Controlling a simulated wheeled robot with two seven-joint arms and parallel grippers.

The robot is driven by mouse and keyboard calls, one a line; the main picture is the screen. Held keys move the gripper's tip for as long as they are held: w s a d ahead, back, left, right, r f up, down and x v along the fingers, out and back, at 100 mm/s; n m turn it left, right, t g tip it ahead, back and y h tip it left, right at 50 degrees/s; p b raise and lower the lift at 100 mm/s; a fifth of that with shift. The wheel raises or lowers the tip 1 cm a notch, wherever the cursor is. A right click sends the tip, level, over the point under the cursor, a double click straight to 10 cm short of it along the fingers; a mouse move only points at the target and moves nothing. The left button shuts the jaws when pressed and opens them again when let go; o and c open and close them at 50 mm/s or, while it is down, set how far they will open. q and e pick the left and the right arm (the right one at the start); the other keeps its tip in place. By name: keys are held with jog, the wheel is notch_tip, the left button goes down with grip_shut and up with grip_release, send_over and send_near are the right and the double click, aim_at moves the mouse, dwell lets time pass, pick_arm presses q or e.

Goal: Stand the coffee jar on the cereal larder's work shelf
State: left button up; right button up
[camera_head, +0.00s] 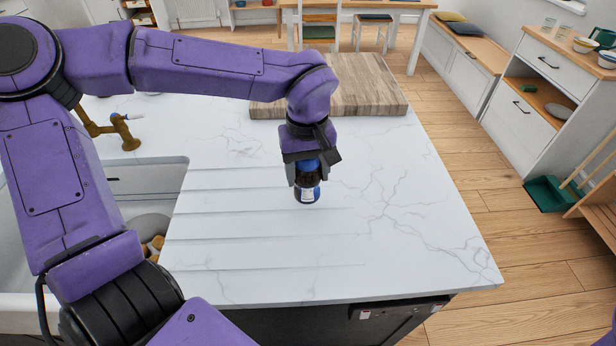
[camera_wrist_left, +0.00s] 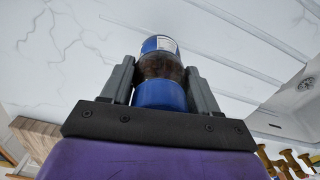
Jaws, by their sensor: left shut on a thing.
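The coffee jar (camera_head: 307,190) has a blue lid, dark contents and a blue and white label. It is upright on or just above the white marble worktop (camera_head: 390,235); I cannot tell if its base touches. My left gripper (camera_head: 308,178) points down from above and is shut on the jar around its upper part. In the left wrist view the jar (camera_wrist_left: 160,62) sits between the two grey fingers, with the blue lid nearest the palm. My right gripper is not in view. I cannot make out the cereal larder's work shelf in these views.
A wooden board (camera_head: 365,85) lies on the worktop behind my gripper. A sink (camera_head: 130,190) and brass tap (camera_head: 128,135) are at the left. A white cabinet (camera_head: 545,100) with bowls on top stands at the right, beside a green dustpan (camera_head: 550,194). The worktop's front right is clear.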

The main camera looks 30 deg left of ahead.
aim_at(305, 183)
pick_arm(q)
jog(key=shift+w+a+f, duration=0.2)
jog(key=shift+w+f, duration=0.5)
jog(key=shift+w, duration=0.2)
jog(key=f, duration=0.2)
jog(key=shift+s+a+f, duration=0.1)
jog(key=shift+s+f, duration=0.15)
jog(key=shift+f, duration=0.05)
jog(key=shift+s, duration=0.5)
jog(key=shift+w+f, duration=0.2)
jog(key=shift+w, duration=0.15)
jog(key=o, duration=1)
jog(key=shift+w+f, duration=0.1)
jog(key=shift+c, duration=0.2)
jog(key=shift+o, duration=1.2)
jog(key=shift+s, duration=0.25)
